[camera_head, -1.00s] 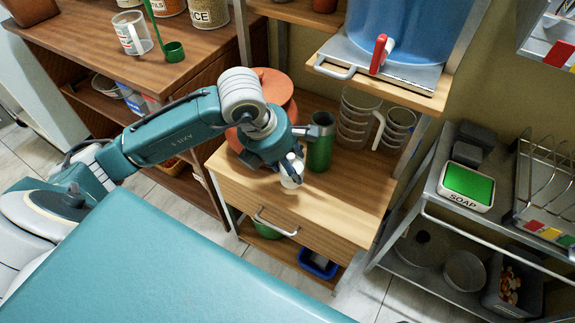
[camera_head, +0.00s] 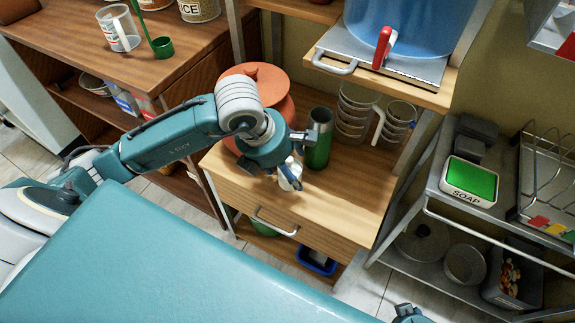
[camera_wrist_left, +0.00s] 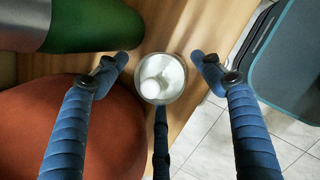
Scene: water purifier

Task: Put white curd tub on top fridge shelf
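A small white tub (camera_head: 289,174) stands on the front of the wooden drawer unit's top, partly hidden by my left gripper (camera_head: 287,180). In the left wrist view the white tub (camera_wrist_left: 162,79) sits between the dark blue fingers of the left gripper (camera_wrist_left: 160,62). Gaps show between the tub and the two side fingers; a third finger is close below it. No label is readable. A small teal piece at the bottom edge (camera_head: 408,314) seems to be part of my right arm; no fingers are clear. No fridge shelf can be made out.
A green cylinder with a metal top (camera_head: 318,138) stands close to the gripper, and an orange-red pot (camera_head: 262,82) stands behind it. A blue dispenser with a red tap (camera_head: 383,46) overhangs. The tabletop's right front is clear.

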